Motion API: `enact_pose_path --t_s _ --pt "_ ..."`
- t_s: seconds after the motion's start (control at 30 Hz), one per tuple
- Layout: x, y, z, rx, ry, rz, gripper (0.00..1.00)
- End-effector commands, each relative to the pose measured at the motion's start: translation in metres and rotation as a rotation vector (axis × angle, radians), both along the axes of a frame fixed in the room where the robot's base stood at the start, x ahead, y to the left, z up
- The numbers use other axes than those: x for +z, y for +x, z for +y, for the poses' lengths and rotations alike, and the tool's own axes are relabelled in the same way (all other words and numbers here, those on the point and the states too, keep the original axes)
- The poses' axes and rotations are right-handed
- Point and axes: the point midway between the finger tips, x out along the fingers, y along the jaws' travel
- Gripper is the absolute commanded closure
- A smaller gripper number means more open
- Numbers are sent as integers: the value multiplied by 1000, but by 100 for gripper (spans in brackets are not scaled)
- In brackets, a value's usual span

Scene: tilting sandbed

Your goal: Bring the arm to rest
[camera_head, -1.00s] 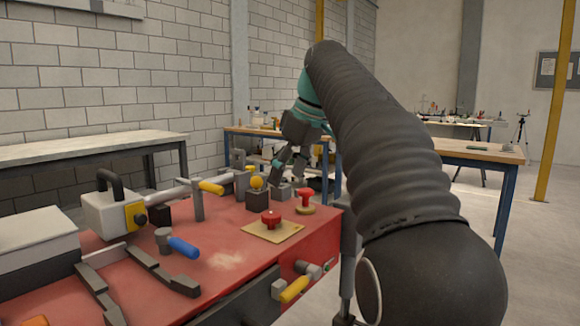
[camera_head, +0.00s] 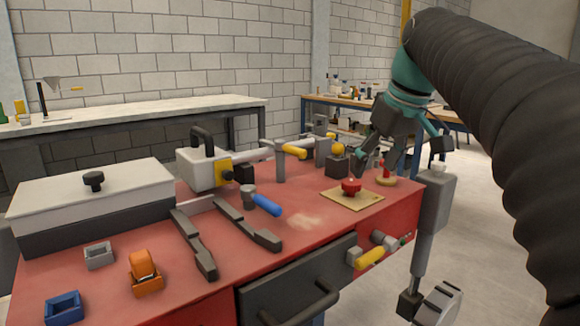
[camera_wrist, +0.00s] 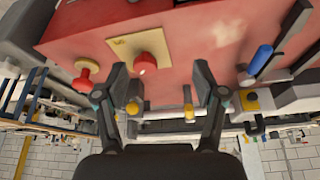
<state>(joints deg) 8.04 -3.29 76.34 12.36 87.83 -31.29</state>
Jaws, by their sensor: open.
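My arm, in a dark ribbed sleeve (camera_head: 500,110), reaches from the right edge of the head view to a teal wrist (camera_head: 408,75). My gripper (camera_head: 401,155) hangs from it with its fingers spread and nothing between them. It is above the far right corner of the red bench (camera_head: 300,262), near two red knobs. In the wrist view my gripper (camera_wrist: 160,70) also shows open and empty. One red knob (camera_head: 351,186) is on a tan plate; the other (camera_head: 386,170) is on a round base. Whether a finger touches anything is unclear.
The red bench holds a white-lidded box (camera_head: 95,195), dark rails (camera_head: 195,243), a blue-handled tool (camera_head: 265,204), an orange block (camera_head: 143,270) and a yellow-handled valve (camera_head: 295,151). A drawer (camera_head: 300,280) faces front. Open floor (camera_head: 480,225) lies to the right.

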Motion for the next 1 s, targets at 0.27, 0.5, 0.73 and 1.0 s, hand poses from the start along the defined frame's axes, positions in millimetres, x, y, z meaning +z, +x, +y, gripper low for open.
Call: enact_pose_path --t_s 0.27,0.5,0.73,1.0 --pt "-66 -71 11 -173 0 -19 30" --pt "-141 -133 15 -302 1 -48 30" --pt "-217 -186 15 -394 8 -80 30" --pt "-256 -210 15 -434 16 -97 30"
